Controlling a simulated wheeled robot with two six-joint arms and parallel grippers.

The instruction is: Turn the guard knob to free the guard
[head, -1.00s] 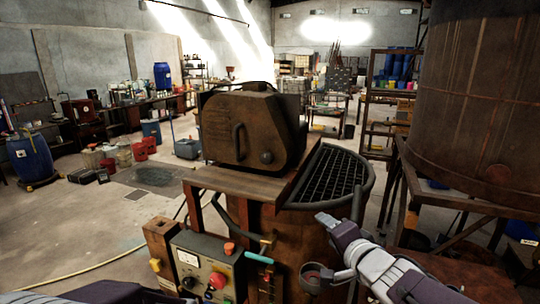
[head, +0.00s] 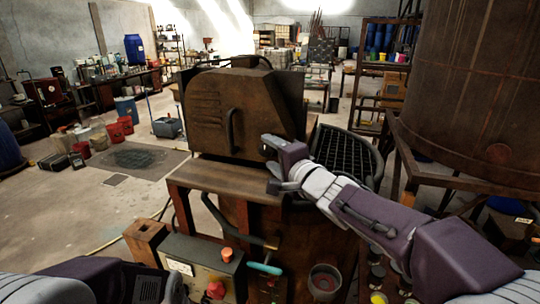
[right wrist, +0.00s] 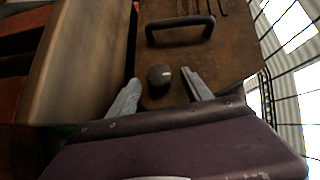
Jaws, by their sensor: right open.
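The guard (head: 207,115) is a rusty brown hood with a black bar handle (head: 230,130) on its front; it also shows in the right wrist view (right wrist: 215,55). The guard knob (right wrist: 159,76) is a round black knob with a pale mark, below the handle in the right wrist view. In the head view my right gripper (head: 268,162) hides it. My right gripper is open, with one finger on each side of the knob in the right wrist view (right wrist: 162,90) and visible gaps between. Part of my left arm shows at bottom left, without its fingers.
A brown ledge (head: 215,178) runs below the guard. A black grating (head: 345,155) covers the vat to the right. A control box (head: 200,262) with a red button (head: 216,289) stands in front. A large rusty tank (head: 470,80) stands at right.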

